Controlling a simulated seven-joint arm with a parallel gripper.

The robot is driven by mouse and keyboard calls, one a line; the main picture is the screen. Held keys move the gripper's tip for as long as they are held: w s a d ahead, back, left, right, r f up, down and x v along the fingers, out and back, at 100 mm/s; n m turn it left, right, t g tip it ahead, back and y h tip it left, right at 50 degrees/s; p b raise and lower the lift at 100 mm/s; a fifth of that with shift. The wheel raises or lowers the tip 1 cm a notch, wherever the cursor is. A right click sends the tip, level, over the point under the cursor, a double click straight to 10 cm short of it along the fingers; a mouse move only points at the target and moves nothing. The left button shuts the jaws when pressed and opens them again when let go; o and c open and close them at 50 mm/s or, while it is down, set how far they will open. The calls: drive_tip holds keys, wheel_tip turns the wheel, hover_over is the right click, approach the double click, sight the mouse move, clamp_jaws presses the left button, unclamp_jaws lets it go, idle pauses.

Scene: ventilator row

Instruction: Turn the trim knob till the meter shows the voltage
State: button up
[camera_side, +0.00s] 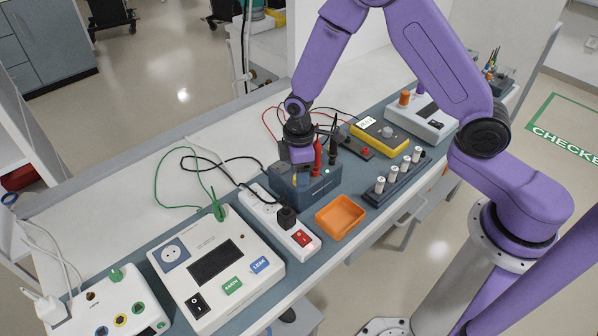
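My gripper (298,168) points down over the blue-grey box (312,190) near the middle of the bench. Its fingers are small and partly hidden behind the box and the probes, so I cannot tell whether they are open or shut. The trim knob is not clearly visible; the gripper may cover it. A red probe (317,160) and a black probe (333,148) stand upright at the box, beside the gripper. The yellow meter (365,135) lies behind and to the right, with a lit display (367,121) too small to read and a grey round dial (388,131).
An orange tray (340,232) sits in front of the box. A rack (372,199) with several white cylinders stands right of it. A white power strip (262,205) and a white tester (177,284) lie left. Red and black leads loop behind the gripper.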

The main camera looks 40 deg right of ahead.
drive_tip(key=shift+r, duration=0.1)
wheel_tip(320, 180, up, 17)
idle(0.7)
drive_tip(key=shift+r, duration=0.1)
drive_tip(key=s+d, duration=0.3)
drive_tip(key=s, duration=1)
drive_tip(key=s+d+r, duration=0.1)
drive_tip(key=s+d, duration=0.3)
drive_tip(key=s, duration=1)
drive_tip(key=shift+r+n, duration=0.3)
drive_tip(key=shift+d, duration=0.1)
idle(0.6)
